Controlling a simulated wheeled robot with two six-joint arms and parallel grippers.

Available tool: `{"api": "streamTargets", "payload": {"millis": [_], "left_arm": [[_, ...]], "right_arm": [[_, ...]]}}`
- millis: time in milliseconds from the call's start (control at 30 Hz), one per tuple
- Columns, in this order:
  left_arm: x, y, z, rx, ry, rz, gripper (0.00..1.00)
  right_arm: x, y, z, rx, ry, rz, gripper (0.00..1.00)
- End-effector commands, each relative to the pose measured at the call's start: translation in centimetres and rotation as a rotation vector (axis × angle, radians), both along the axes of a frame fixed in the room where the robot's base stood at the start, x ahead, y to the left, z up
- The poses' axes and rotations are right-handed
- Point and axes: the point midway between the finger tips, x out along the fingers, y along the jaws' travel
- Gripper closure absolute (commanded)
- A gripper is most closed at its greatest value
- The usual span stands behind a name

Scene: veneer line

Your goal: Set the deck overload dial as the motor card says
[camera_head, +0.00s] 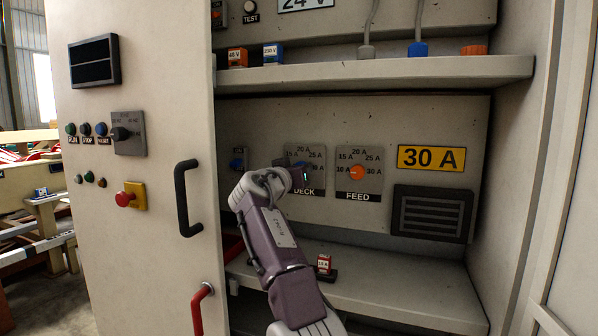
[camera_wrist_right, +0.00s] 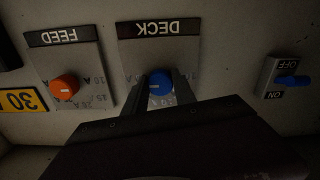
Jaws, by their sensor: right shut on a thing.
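The DECK dial has a blue knob (camera_wrist_right: 160,84) on a grey plate (camera_head: 296,152) in the cabinet, with a scale in amps. My right gripper (camera_wrist_right: 162,78) is shut on this knob, one finger on each side. The white mark on the knob points left in the upside-down wrist view; the figure it meets is hidden by the fingers. In the head view my right gripper and wrist cover most of the knob. A yellow card (camera_head: 431,158) reading 30 A is on the back panel, right of the dials. My left gripper is not in view.
The FEED dial (camera_head: 357,173), with an orange knob, is just right of DECK. A blue ON/OFF switch (camera_wrist_right: 290,80) is on DECK's other side. The open door (camera_head: 140,230) stands left.

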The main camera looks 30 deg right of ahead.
Motion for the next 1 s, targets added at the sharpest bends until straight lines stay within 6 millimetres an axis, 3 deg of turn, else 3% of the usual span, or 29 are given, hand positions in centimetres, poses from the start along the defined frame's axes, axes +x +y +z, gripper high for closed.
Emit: {"api": "streamTargets", "payload": {"millis": [33, 67, 133, 467, 700, 1000], "left_arm": [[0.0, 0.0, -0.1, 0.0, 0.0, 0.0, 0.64], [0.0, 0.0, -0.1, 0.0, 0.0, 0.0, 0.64], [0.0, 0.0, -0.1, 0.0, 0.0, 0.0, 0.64], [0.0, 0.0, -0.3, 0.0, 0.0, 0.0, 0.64], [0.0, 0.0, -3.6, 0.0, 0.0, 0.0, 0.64], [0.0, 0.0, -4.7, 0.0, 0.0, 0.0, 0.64]], "right_arm": [[0.1, 0.0, -0.6, 0.008, 0.009, -0.001, 1.0], [0.1, 0.0, -0.6, 0.008, 0.009, -0.001, 0.65], [0.1, 0.0, -0.5, 0.008, 0.008, -0.001, 0.46], [-0.1, 0.2, -0.3, 0.002, 0.003, -0.001, 0.46], [-3.2, 3.9, -0.9, 0.003, 0.002, 0.003, 0.46], [-5.8, 6.9, -0.4, 0.004, 0.005, -0.001, 0.46]]}}
